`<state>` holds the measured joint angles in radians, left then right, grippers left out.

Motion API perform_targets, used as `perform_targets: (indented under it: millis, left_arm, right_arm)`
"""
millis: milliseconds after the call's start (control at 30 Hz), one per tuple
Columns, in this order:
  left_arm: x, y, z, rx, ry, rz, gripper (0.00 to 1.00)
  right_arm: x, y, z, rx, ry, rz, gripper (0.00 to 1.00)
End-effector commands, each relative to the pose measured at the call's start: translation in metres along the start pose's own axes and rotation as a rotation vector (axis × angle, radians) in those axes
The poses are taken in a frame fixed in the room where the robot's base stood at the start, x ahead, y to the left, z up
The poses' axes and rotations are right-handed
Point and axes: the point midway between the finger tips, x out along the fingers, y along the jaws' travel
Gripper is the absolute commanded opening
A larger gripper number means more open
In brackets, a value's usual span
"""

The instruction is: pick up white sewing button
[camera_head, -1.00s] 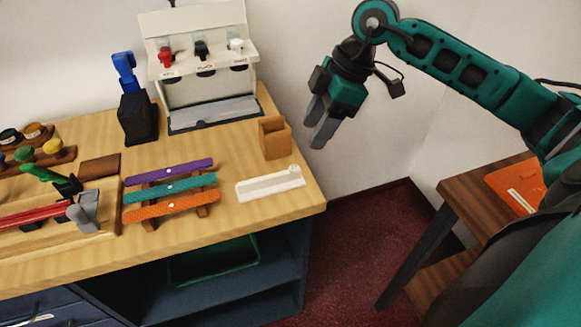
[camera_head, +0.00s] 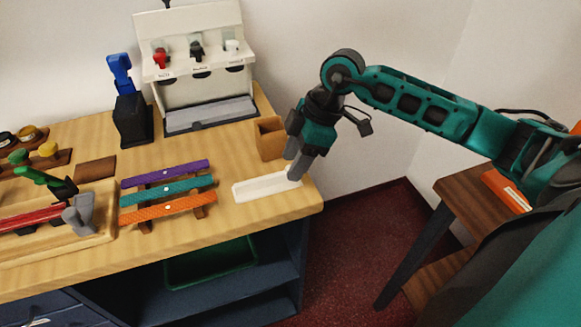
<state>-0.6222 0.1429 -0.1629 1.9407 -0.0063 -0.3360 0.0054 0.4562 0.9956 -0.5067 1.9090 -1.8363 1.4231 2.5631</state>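A long white tray (camera_head: 262,188) lies near the right end of the counter. A second ago a small round white piece, which looks like the white sewing button, showed at its right end; my gripper now covers that spot. My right gripper (camera_head: 294,174) points down with its fingertips at that end of the tray. From this angle the fingers overlap, so their gap and anything between them are hidden. My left gripper is not in view.
A small brown box (camera_head: 270,138) stands close behind my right gripper. Purple, teal and orange strips with small white dots lie on a wooden rack (camera_head: 145,226) to the left. A white dispenser (camera_head: 195,98) stands at the back. The counter's right edge is close.

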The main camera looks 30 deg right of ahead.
Motion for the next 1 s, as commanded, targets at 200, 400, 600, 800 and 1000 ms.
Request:
perform_targets:
  millis: [200,400,600,800,1000]
  left_arm:
    - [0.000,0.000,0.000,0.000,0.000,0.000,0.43]
    - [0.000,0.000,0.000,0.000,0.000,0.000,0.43]
    - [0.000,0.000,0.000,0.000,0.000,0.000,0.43]
    - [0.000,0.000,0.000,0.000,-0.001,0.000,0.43]
    - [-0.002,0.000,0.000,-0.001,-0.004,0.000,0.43]
  right_arm:
    - [0.000,0.000,0.000,0.000,0.000,0.000,0.27]
    - [-0.001,0.000,0.000,0.000,0.000,0.001,0.08]
    - [-0.001,0.000,0.000,0.000,0.000,0.001,0.00]
    - [-0.001,0.000,0.000,0.000,0.000,0.001,0.00]
    - [-0.013,0.001,-0.005,0.000,0.001,0.004,0.00]
